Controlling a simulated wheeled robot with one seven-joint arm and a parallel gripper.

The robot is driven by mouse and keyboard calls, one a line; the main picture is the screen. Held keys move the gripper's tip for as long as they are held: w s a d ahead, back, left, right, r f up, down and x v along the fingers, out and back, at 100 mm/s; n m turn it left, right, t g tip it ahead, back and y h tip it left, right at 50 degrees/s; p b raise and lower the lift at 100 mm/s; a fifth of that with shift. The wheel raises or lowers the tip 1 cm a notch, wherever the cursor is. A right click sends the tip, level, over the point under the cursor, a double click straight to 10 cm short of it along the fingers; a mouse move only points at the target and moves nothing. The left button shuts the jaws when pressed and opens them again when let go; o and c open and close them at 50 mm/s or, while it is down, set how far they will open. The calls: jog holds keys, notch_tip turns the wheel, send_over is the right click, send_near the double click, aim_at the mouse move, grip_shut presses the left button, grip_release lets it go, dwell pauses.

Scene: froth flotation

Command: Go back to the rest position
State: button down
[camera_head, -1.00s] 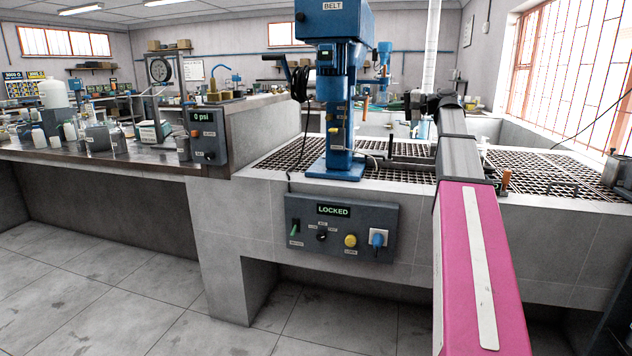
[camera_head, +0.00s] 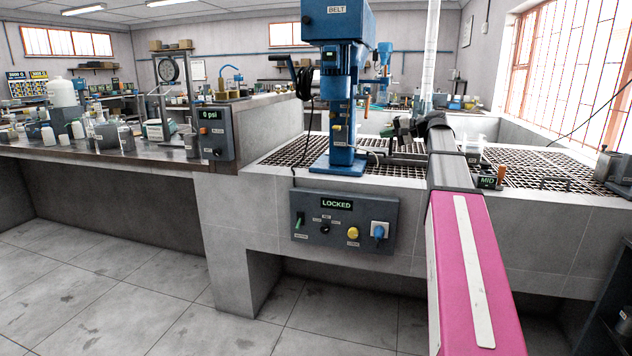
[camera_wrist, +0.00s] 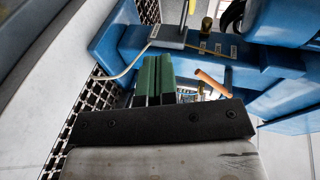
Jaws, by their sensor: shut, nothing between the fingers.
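My gripper (camera_wrist: 155,75) shows in the wrist view as two green fingers pressed together with nothing between them. In the head view my pink and grey arm reaches forward over the grating, and the wrist largely hides the gripper. The blue flotation machine (camera_head: 340,100), marked BELT, stands upright on the grating left of my arm. In the wrist view its blue body (camera_wrist: 205,45) lies close beyond and to the right of the fingers; whether they touch cannot be told.
A control panel (camera_head: 345,222) reading LOCKED is on the bench front. A small display (camera_head: 488,182) reading MID sits right of my arm. A pressure box (camera_head: 214,133) and bottles (camera_head: 75,130) are on the left bench. The floor (camera_head: 120,290) at left is clear.

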jog(key=s+a+f+g+h, duration=0.1)
jog(key=s+a+f+h, duration=0.1)
jog(key=f, duration=0.8)
jog(key=s+a+f+g+h, duration=0.1)
jog(key=s+a+f+h, duration=0.15)
jog(key=f, duration=0.75)
jog(key=s+f+n+g+h, duration=0.2)
jog(key=s+f+h, duration=0.2)
jog(key=s+f, duration=0.8)
jog(key=s+a+f+n+g+h, duration=0.1)
jog(key=s+f+h, duration=0.3)
jog(key=s+f, duration=0.9)
notch_tip(320, 180, down, 7)
jog(key=shift+s+a+r+n+g+h, duration=0.15)
jog(key=shift+n+g+h, duration=0.3)
jog(key=shift+g, duration=0.45)
